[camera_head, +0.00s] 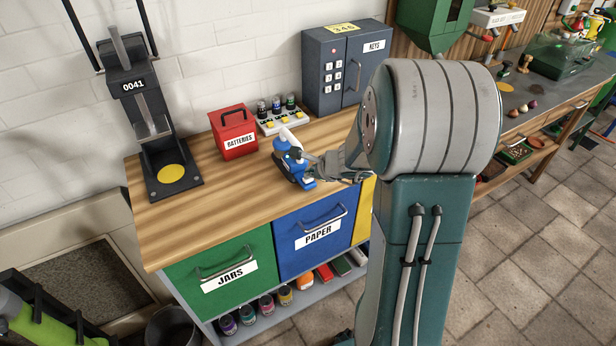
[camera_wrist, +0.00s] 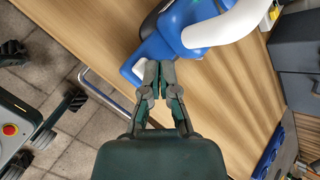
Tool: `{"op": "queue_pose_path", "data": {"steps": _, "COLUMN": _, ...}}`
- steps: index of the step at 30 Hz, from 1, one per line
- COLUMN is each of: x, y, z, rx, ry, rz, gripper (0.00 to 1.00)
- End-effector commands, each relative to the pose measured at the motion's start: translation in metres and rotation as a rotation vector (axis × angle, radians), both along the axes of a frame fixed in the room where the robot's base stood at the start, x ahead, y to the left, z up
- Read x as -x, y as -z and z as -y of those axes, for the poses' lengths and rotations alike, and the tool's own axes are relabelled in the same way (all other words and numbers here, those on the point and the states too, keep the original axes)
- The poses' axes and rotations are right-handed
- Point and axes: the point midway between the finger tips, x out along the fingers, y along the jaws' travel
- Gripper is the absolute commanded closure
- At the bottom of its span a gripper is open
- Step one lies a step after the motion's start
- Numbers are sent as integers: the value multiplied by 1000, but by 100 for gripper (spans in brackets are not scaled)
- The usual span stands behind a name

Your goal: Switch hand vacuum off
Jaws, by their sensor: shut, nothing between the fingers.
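The blue hand vacuum (camera_head: 291,164) with a white part stands on the wooden bench top, near its front edge, above the blue drawer. In the wrist view the vacuum (camera_wrist: 188,32) fills the top middle, its white curved handle reaching to the upper right. My gripper (camera_wrist: 157,66) is shut and empty, with its fingertips at the lower blue end of the vacuum; I cannot tell whether they touch it. In the head view my gripper (camera_head: 322,168) is just right of the vacuum, partly hidden by my arm. The vacuum's switch cannot be made out.
A red batteries box (camera_head: 233,136), a tray of small bottles (camera_head: 283,117) and a grey keys safe (camera_head: 345,70) stand behind the vacuum. A black press-like device (camera_head: 138,115) is at the left. Bare bench top (camera_head: 200,215) lies left of the vacuum.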

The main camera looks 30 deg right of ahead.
Motion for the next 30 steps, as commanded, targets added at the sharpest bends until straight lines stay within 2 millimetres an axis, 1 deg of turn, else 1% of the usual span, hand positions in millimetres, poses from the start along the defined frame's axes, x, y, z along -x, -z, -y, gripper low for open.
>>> {"op": "queue_pose_path", "data": {"steps": 11, "x": 0, "y": 2, "z": 0, "rx": 1, "ry": -1, "rz": 0, "gripper": 100}}
{"op": "queue_pose_path", "data": {"steps": 21, "x": 0, "y": -14, "z": -1, "rx": 2, "ry": -1, "rz": 1, "gripper": 100}}
{"op": "queue_pose_path", "data": {"steps": 30, "x": 0, "y": -17, "z": -1, "rx": 0, "ry": 0, "rz": 0, "gripper": 100}}
